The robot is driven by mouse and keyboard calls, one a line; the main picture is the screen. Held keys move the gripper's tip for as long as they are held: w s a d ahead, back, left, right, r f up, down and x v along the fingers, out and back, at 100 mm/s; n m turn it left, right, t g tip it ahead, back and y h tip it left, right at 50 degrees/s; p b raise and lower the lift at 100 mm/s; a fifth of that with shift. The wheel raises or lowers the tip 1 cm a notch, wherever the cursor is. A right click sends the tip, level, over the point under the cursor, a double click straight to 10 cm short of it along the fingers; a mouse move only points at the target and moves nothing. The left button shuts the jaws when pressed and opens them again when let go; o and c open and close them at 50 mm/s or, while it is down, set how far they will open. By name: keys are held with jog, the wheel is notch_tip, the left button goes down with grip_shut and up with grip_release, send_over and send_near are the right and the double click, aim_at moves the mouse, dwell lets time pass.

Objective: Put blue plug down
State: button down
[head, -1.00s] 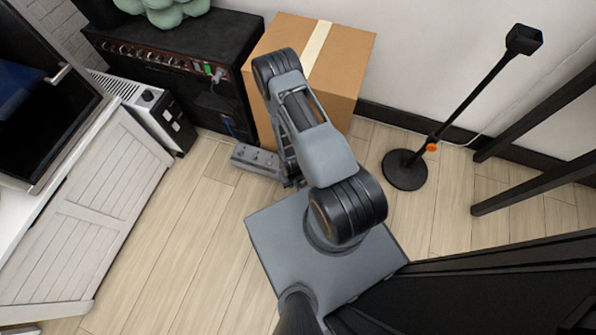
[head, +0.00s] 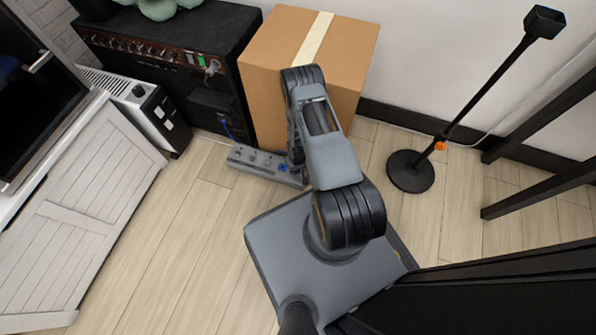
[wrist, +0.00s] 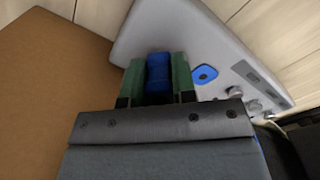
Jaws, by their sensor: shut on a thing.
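The blue plug (wrist: 158,75) is held between the two green fingers of my gripper (wrist: 157,66), which is shut on it. In the wrist view the plug is in front of the grey power strip (wrist: 150,30). A blue-ringed socket (wrist: 205,74) on the strip lies just right of the fingers. I cannot tell whether the plug touches the strip. In the head view the power strip (head: 250,163) lies on the floor at the foot of the cardboard box, its blue socket (head: 282,167) showing. My arm hides the plug and most of the gripper there.
The cardboard box (head: 345,55) stands right behind the strip, and its brown side fills the left of the wrist view. A black amplifier (head: 185,45) and white heater (head: 150,115) stand left. A black stand (head: 410,172) is right. Floor at front left is clear.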

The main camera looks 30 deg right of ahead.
jog(key=shift+f, duration=0.6)
jog(key=shift+f, duration=0.1)
jog(key=shift+f+b, duration=0.5)
jog(key=shift+b, duration=0.25)
jog(key=c, duration=0.9)
grip_release()
jog(key=shift+c, duration=0.2)
notch_tip(320, 180, up, 13)
jog(key=p, duration=0.8)
jog(key=shift+r, duration=0.15)
